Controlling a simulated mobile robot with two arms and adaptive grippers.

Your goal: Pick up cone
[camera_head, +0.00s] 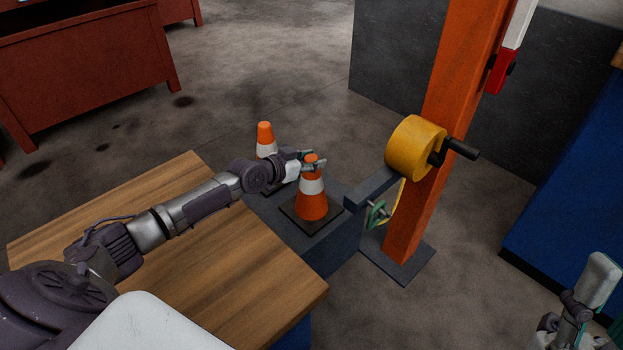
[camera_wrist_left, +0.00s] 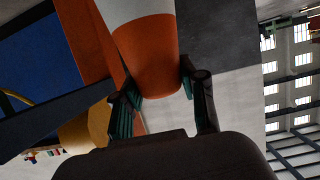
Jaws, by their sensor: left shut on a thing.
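An orange and white cone (camera_head: 311,203) with a dark square base stands upright on a dark grey surface beyond the wooden tabletop. My left gripper (camera_head: 313,164) reaches in from the left and is shut on the cone's top. In the left wrist view, the cone's orange tip (camera_wrist_left: 150,60) sits between the two green-padded fingers of my left gripper (camera_wrist_left: 160,92). A second orange and white cone (camera_head: 265,138) stands just behind, partly hidden by my left arm. My right gripper (camera_head: 572,318) is at the lower right, partly cut off, and its fingers are unclear.
A wooden tabletop (camera_head: 190,240) lies under my left arm. An orange post (camera_head: 437,130) with a yellow drum (camera_head: 415,148) and dark handle stands close right of the cone. A red bench (camera_head: 85,65) is at the far left, a blue cabinet (camera_head: 575,190) at right.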

